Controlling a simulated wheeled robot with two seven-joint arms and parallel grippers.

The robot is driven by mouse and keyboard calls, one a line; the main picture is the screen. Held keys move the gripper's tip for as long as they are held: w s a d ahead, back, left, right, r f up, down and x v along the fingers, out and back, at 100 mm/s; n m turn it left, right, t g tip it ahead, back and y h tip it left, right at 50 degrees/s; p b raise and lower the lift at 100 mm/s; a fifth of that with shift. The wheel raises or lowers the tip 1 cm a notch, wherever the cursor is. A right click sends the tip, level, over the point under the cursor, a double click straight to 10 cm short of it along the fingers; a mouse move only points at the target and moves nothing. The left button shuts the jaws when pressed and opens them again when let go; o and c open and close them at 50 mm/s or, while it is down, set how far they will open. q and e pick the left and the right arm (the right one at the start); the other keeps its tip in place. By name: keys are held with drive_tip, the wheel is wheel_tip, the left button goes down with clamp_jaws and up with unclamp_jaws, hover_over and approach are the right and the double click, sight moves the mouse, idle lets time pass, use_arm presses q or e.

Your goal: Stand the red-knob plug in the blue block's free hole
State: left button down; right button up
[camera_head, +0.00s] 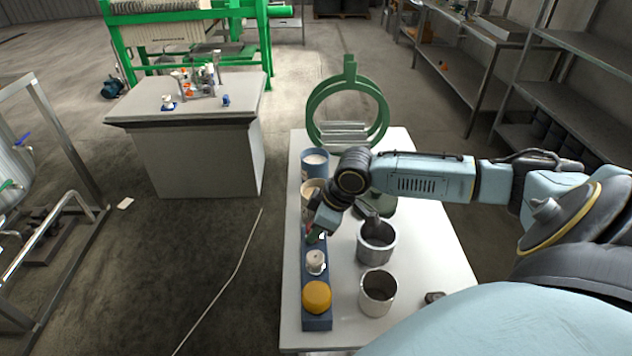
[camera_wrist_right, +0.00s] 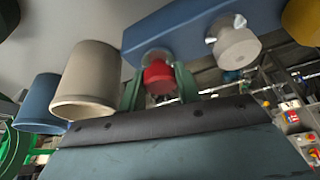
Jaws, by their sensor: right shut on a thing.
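The blue block (camera_head: 318,325) lies lengthwise along the left side of the white table. A yellow knob (camera_head: 316,296) and a white knob (camera_head: 316,262) stand on it, apart from each other. My right gripper (camera_head: 318,232) is over the block's far end. In the right wrist view, its green fingers are shut on the red knob (camera_wrist_right: 158,77) of the plug, close to the blue block (camera_wrist_right: 180,30) and beside the white knob (camera_wrist_right: 236,46). The plug's lower end and the free hole are hidden, so I cannot tell whether the plug is in it. My left gripper is not in view.
A beige cup (camera_wrist_right: 88,82) and a blue cup (camera_wrist_right: 40,102) stand beyond the block's far end. Two metal cups (camera_head: 378,292) stand to its right. A green ring stand (camera_head: 348,100) is at the table's back. The table's front right is mostly clear.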

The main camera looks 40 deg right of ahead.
drive_tip(key=o, duration=1.1)
drive_tip(key=p+v, duration=0.1)
drive_tip(key=v, duration=1.2)
drive_tip(key=shift+r, duration=0.15)
drive_tip(key=shift+s, duration=0.1)
